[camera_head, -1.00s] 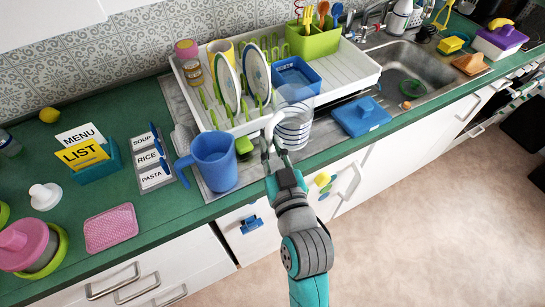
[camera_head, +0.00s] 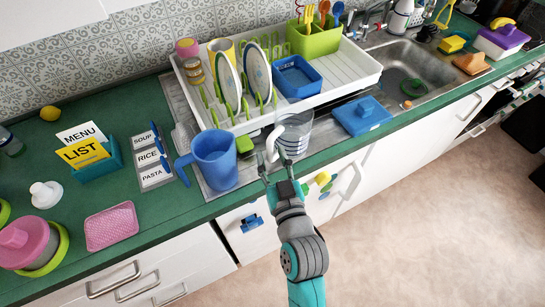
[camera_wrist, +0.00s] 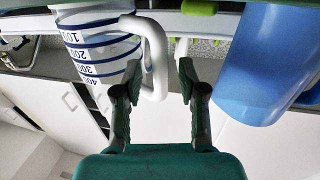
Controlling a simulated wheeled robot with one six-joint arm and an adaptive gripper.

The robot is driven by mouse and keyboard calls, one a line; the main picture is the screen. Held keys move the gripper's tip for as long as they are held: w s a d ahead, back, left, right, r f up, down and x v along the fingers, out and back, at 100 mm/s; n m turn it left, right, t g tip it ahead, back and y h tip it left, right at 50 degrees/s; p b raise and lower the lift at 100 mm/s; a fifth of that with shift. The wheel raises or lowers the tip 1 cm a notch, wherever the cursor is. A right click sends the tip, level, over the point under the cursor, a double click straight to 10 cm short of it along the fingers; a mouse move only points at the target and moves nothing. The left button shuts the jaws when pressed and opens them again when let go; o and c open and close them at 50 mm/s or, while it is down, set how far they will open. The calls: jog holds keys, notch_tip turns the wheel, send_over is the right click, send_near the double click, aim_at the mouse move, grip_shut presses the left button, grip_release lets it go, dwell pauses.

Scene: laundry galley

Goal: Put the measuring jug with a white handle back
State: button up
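The measuring jug (camera_head: 296,133) is clear with dark blue bands and a white handle (camera_head: 271,145). It looks upright at the counter's front strip, before the dish rack; its base contact is hard to make out. In the wrist view the jug (camera_wrist: 92,45), with its printed scale, is at upper left, and its handle (camera_wrist: 157,60) reaches toward my fingers. My gripper (camera_head: 275,166) is open, its fingers spread just in front of the handle. In the wrist view the gripper (camera_wrist: 158,75) has a gap between its fingers, the handle near the left tip; contact cannot be told.
A blue jug (camera_head: 216,161) stands close left of my gripper. The white dish rack (camera_head: 345,72) with plates is behind. A blue lidded box (camera_head: 362,116) lies to the right, before the sink (camera_head: 405,75). Cabinet fronts are below; floor at right is clear.

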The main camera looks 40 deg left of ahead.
jog(key=shift+r, duration=0.1)
jog(key=shift+r, duration=0.1)
jog(key=v, duration=1.2)
jog(key=s+d+f+m+t+h, duration=0.25)
jog(key=d+f+h, duration=0.2)
jog(key=d, duration=0.65)
jog(key=s+d+f+m+t+h, duration=0.15)
jog(key=d+f+m+h, duration=0.3)
jog(key=d, duration=0.55)
jog(key=s+d+m+h, duration=0.4)
jog(key=s+d+h, duration=0.2)
jog(key=s+d, duration=0.6)
jog(key=v, duration=0.3)
jog(key=shift+s+d+f, duration=0.15)
jog(key=shift+s+f, duration=0.1)
jog(key=shift+f, duration=0.05)
